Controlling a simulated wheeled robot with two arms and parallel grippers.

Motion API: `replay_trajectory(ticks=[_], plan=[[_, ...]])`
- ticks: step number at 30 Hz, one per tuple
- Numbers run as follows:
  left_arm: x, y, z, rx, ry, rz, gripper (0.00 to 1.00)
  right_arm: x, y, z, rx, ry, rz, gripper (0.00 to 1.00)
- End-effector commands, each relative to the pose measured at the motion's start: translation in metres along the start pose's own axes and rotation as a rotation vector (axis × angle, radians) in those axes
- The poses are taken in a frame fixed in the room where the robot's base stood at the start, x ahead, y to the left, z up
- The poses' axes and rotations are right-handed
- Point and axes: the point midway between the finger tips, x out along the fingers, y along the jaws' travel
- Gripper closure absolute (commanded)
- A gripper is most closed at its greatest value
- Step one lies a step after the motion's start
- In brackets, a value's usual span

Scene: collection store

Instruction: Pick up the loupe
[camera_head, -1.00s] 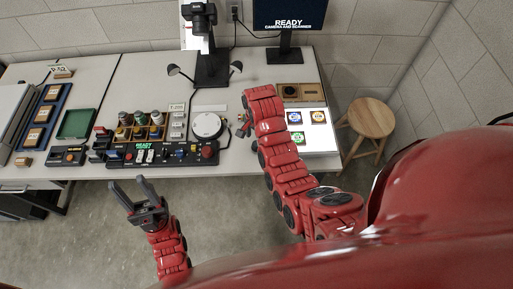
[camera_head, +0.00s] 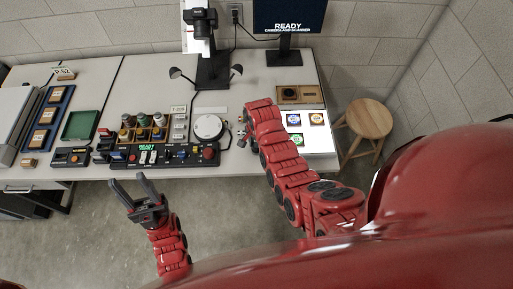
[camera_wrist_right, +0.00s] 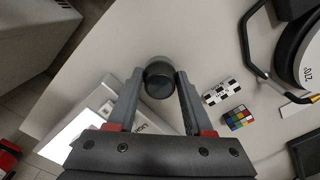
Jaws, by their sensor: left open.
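The loupe (camera_wrist_right: 159,78), a short dark cylinder with a dark glassy face, is in the right wrist view, over the pale table top. My right gripper (camera_wrist_right: 159,85) has one finger on each side of it, with the tips close to its sides. I cannot tell whether the fingers touch it. In the head view my right arm hides the loupe and most of the right gripper. My left gripper (camera_head: 135,188) is open and empty, in front of the table's front edge, over the floor.
A small color chart (camera_wrist_right: 236,118) and a checkered scale (camera_wrist_right: 222,92) lie right of the loupe. A lit panel (camera_head: 317,139) with colored tiles is right of my arm. A round white dial (camera_head: 208,127) and a control panel (camera_head: 165,155) stand left. A wooden stool (camera_head: 369,119) is at right.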

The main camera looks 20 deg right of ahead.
Motion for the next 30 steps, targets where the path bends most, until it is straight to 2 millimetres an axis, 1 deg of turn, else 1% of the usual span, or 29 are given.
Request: replay_trajectory(ticks=[1,7,20,26,29,30], plan=[[0.0,0.0,0.0,0.0,0.0,0.0,0.5,0.0,0.0,0.0,0.0,0.0,0.0,0.64],[0.0,0.0,0.0,0.0,0.0,0.0,0.5,0.0,0.0,0.0,0.0,0.0,0.0,1.0],[-0.003,0.0,0.001,0.0,0.0,0.0,0.5,-0.003,-0.001,-0.001,0.0,0.002,-0.003,1.0],[-0.015,0.001,0.003,0.0,0.0,0.0,0.5,-0.014,-0.002,-0.001,-0.001,0.004,-0.006,1.0],[-0.029,0.001,0.005,0.0,0.0,0.0,0.5,-0.028,-0.003,-0.001,-0.001,0.006,-0.009,1.0],[-0.032,0.002,0.005,0.0,0.0,0.0,0.5,-0.033,0.0,0.002,-0.001,0.005,-0.008,1.0]])
